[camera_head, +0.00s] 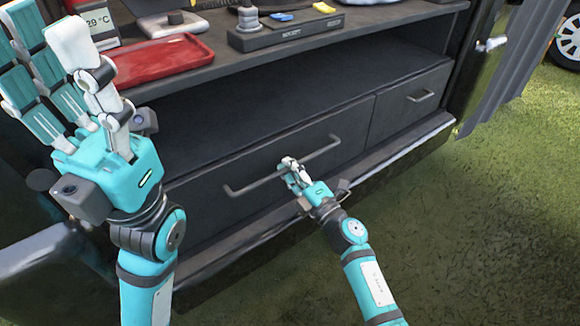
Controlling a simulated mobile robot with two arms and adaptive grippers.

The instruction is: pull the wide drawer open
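The wide drawer (215,209) is the left, longer dark front in the cabinet's lower row. It looks flush with the smaller drawer beside it, so it appears closed. Its long bar handle (322,151) runs across the front. My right gripper (289,166) is at the middle of this handle, its pale fingertips overlapping the bar. The fingers look close together, but whether they are clamped on the bar is too small to tell. My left gripper (48,62) is raised at the left, fingers spread and empty, and hides the cabinet's left part.
A small drawer (408,101) with its own handle is to the right. The shelf above holds a red tray (160,60) and a dark block with coloured pieces (286,30). Grass (480,220) in front of the cabinet is clear. A grey curtain-like sheet (500,70) hangs at right.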

